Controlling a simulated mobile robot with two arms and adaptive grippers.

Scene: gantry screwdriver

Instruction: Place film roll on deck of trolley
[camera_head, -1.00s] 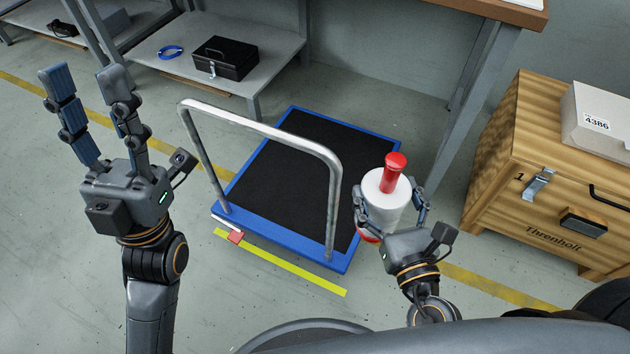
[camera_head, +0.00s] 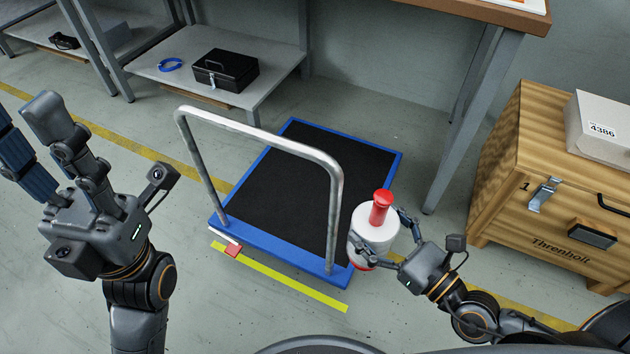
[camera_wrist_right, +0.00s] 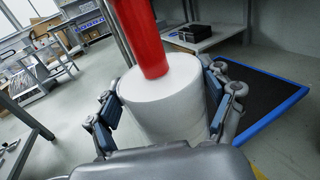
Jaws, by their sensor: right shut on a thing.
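The film roll (camera_head: 371,234) is a white cylinder with a red handle on top and red at its lower end. My right gripper (camera_head: 377,240) is shut around it and holds it upright near the trolley's front right corner. In the right wrist view the film roll (camera_wrist_right: 165,100) sits between both fingers. The trolley's deck (camera_head: 300,165) is black with a blue rim and is bare. A grey push handle stands at its near left end. My left gripper (camera_head: 52,150) is open and empty at the left, its fingertips partly out of the picture.
A wooden crate (camera_head: 545,170) with a white box (camera_head: 600,125) on it stands at the right. A bench leg (camera_head: 462,130) stands right of the trolley. A low shelf (camera_head: 180,85) at the back holds a black box (camera_head: 224,72) and a blue ring.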

